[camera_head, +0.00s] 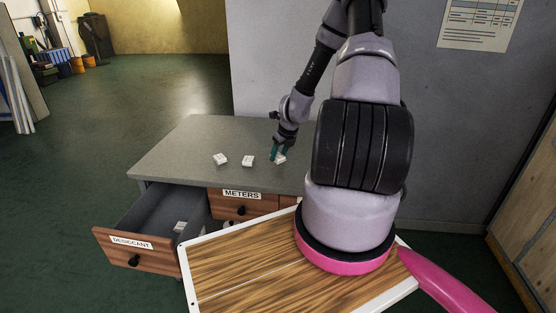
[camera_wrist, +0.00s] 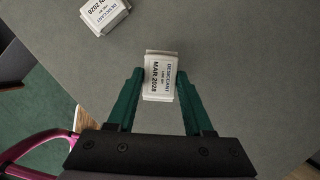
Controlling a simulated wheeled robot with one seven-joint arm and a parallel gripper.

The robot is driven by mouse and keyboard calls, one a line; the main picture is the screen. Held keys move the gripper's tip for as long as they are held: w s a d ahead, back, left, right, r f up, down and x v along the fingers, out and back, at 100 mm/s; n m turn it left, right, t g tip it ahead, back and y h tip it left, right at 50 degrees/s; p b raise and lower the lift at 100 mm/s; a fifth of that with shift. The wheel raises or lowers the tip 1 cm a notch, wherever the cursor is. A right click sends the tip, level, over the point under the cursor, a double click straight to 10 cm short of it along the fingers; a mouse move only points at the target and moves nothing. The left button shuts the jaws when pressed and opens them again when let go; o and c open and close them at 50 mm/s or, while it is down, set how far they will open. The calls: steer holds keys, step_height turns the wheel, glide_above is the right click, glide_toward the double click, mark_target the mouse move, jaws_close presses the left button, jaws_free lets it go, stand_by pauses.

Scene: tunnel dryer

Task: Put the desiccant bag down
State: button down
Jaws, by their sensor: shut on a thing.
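A small white desiccant bag (camera_wrist: 160,76), labelled "DESICCANT USE BY MAR 2028", sits between the green fingertips of my gripper (camera_wrist: 160,84). In the head view my gripper (camera_head: 276,153) is at the grey bench top, shut on this bag (camera_head: 281,159), which is partly hidden by the fingers. The bag is at or close to the bench surface; I cannot tell whether it touches. Two similar white bags (camera_head: 220,160) (camera_head: 248,161) lie on the bench to its left. One of them shows at the top left of the wrist view (camera_wrist: 104,14).
The drawer labelled DESICCANT (camera_head: 133,247) stands open at the bench's left, with a white bag (camera_head: 180,226) inside. A drawer labelled METERS (camera_head: 241,207) is beside it. The bench top (camera_head: 190,137) is clear behind the bags. A grey wall (camera_head: 265,60) stands behind the bench.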

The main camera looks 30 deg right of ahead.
steer(key=shift+f, duration=1.25)
steer(key=shift+c, duration=1.5)
jaws_free()
steer(key=shift+f, duration=0.15)
